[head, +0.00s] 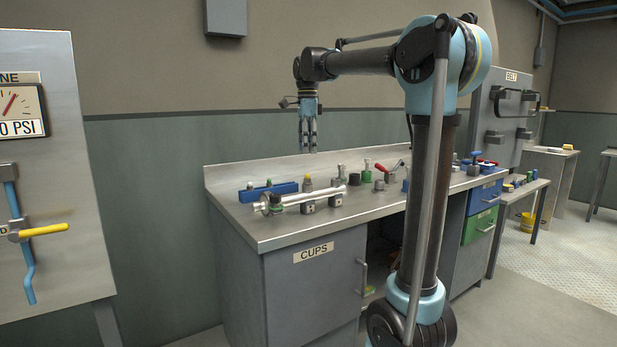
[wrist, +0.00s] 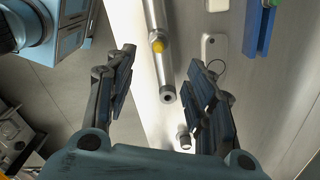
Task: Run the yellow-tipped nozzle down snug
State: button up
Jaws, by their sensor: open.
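The yellow-tipped nozzle (head: 307,184) stands upright at the steel tube (head: 325,194) on the bench, its grey body under a yellow tip. In the wrist view the yellow tip (wrist: 158,45) shows over the tube (wrist: 157,17), seen nearly end-on. How far the nozzle is seated cannot be told. My gripper (head: 308,150) hangs above the bench, pointing down, apart from the nozzle. In the wrist view my gripper (wrist: 163,78) is open and empty, with the tube's end showing between its fingers.
A blue rack (head: 268,191) lies behind the tube, and grey blocks sit beneath the tube. A red-handled clamp (head: 388,170) and other fittings stand to the right on the steel bench (head: 225,213). A gauge panel (head: 70,110) stands at left.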

aim_at(308, 176)
notch_tip(308, 176, down, 11)
jog(key=shift+f, duration=0.15)
dwell(0.4)
grip_shut()
jog(key=shift+m, duration=0.9)
jog(key=shift+w, duration=0.1)
jog(key=shift+m, duration=0.9)
jog(key=shift+m, duration=0.8)
